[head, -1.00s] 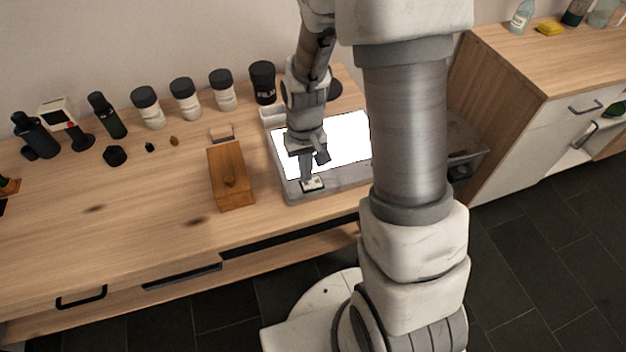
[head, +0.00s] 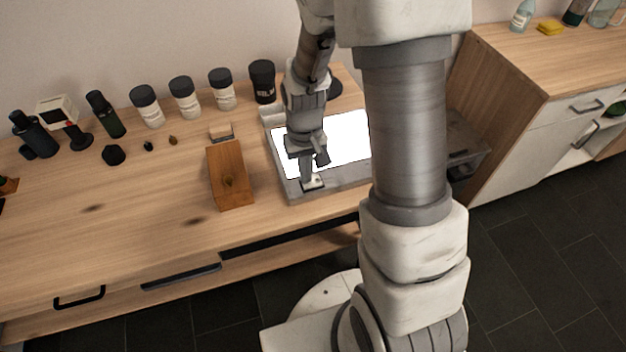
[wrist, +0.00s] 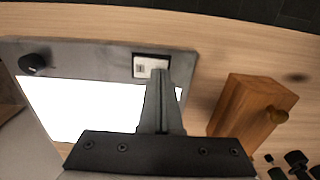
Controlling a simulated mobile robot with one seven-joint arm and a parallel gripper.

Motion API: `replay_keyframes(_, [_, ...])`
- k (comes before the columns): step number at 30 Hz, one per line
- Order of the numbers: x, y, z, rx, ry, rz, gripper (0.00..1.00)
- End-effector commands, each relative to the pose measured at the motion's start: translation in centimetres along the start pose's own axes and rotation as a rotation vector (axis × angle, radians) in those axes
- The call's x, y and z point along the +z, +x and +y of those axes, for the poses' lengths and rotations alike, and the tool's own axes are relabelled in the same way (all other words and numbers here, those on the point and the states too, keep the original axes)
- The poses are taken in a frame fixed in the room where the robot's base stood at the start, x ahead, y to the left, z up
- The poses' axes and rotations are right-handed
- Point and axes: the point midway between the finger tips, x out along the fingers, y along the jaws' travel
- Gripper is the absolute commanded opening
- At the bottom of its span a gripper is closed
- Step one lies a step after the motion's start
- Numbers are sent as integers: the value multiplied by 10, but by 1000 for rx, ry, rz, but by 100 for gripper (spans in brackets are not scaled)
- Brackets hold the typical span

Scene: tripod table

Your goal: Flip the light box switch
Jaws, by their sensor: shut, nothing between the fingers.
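The light box (head: 350,181) is a grey slab on the wooden table with a brightly lit white panel (head: 345,140). Its switch (head: 315,183) is a small white plate at the near left corner. In the wrist view the switch (wrist: 151,66) shows at the box's edge, with a dark knob (wrist: 33,63) at the other corner. My gripper (head: 306,185) points down over the switch; in the wrist view its fingertips (wrist: 159,73) are together and empty, overlapping the plate's edge. I cannot tell whether they touch it.
A wooden box (head: 230,175) with a knob stands left of the light box, close to my gripper. Several dark-capped jars (head: 184,100) line the wall side. The table's front left is clear. A counter (head: 540,60) stands at right.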

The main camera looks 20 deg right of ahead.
Motion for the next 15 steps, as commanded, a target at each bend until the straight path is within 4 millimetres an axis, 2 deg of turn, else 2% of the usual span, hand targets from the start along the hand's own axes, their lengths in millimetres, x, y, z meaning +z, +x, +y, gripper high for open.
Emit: replay_keyframes(15, [0,9,0,0,0,0,0])
